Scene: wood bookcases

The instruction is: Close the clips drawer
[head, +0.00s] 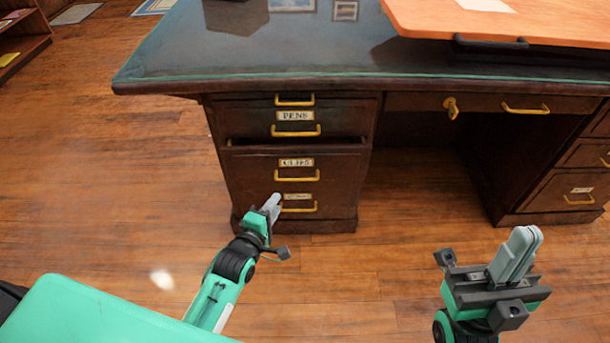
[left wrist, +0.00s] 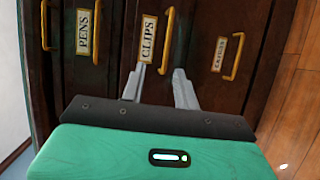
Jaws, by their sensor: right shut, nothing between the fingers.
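The clips drawer (head: 262,170) is in the left pedestal of the dark wood desk. It stands out a little, with a dark gap along its top edge. Its label reads CLIPS and its yellow handle (head: 297,176) is bare. My left gripper (head: 271,207) is in front of the pedestal, low and left of that handle. In the left wrist view the left gripper (left wrist: 159,88) has its fingers apart and empty, pointing at the drawer fronts, with the clips handle (left wrist: 166,42) just beyond them. My right gripper (head: 522,252) is shut and empty, over the floor at right.
The pens drawer (head: 255,119) above looks closed, and a lower labelled drawer (head: 255,202) is below. The glass-topped desk (head: 290,55) overhangs the pedestal. An orange board (head: 520,22) lies on it. The wooden floor (head: 130,190) to the left is clear.

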